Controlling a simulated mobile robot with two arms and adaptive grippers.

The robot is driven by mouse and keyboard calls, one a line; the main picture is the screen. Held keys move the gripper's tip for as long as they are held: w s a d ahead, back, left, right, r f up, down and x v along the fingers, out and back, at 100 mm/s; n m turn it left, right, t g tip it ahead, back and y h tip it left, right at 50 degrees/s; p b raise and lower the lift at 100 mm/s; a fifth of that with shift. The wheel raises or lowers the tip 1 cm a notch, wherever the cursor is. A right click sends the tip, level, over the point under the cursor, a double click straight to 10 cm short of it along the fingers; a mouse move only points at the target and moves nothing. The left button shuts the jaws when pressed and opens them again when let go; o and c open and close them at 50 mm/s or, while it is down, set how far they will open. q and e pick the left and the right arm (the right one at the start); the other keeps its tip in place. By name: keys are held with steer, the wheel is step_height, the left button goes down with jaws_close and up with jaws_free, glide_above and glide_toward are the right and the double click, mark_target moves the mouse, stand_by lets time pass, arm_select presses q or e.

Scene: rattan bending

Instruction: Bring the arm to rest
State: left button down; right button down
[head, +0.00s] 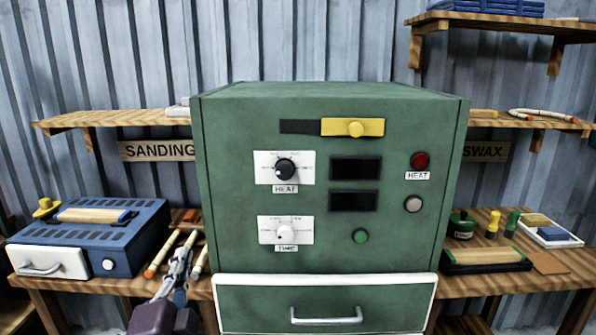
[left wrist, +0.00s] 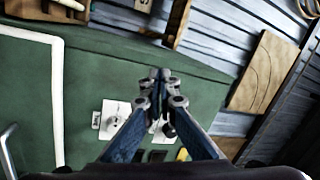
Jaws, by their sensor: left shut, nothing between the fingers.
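My left gripper (head: 186,248) is at the lower left of the head view, in front of the bench and just left of the green cabinet (head: 228,180). Its fingers point up and are together, with nothing between them. In the left wrist view the fingertips (left wrist: 160,76) meet in front of the green cabinet front (left wrist: 90,80), with its white dial plates (left wrist: 116,112) behind the fingers. I cannot tell the exact gap to the cabinet. My right gripper is not in view.
A white-edged drawer (head: 325,302) with a handle is at the cabinet's bottom. A blue box (head: 100,237) stands left on the bench, with rods (head: 163,254) near my gripper. A sanding block (head: 485,257), jars and a tray (head: 552,237) are right. Shelves (head: 115,118) hang behind.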

arm_select(q)
steer(key=s+a+f+n+g, duration=0.1)
steer(key=s+f+n+g, duration=0.4)
steer(key=f, duration=0.7)
steer(key=s+a+f+n+g, duration=0.15)
steer(key=s+f+g, duration=0.35)
steer(key=f, duration=0.7)
steer(key=s+d+f+n+g+h, duration=0.1)
steer(key=s+f+g, duration=0.1)
steer(key=s+f, duration=0.35)
steer(key=s+d+f+n+g+h, duration=0.1)
steer(key=s+f+n+g, duration=0.1)
steer(key=s, duration=0.6)
steer(key=s+d+f+n+g, duration=0.1)
steer(key=s+d+f+g, duration=0.1)
steer(key=s+f, duration=0.3)
steer(key=s+f+g, duration=0.1)
steer(key=s+f, duration=0.1)
steer(key=f, duration=1.1)
steer(key=s+f+g, duration=0.1)
steer(key=s+f, duration=0.1)
steer(key=f, duration=1.1)
steer(key=s+a+f+g, duration=0.1)
steer(key=s+a+f, duration=0.2)
steer(key=s+f, duration=1.2)
steer(key=shift+s+f, duration=0.35)
steer(key=shift+s, duration=0.7)
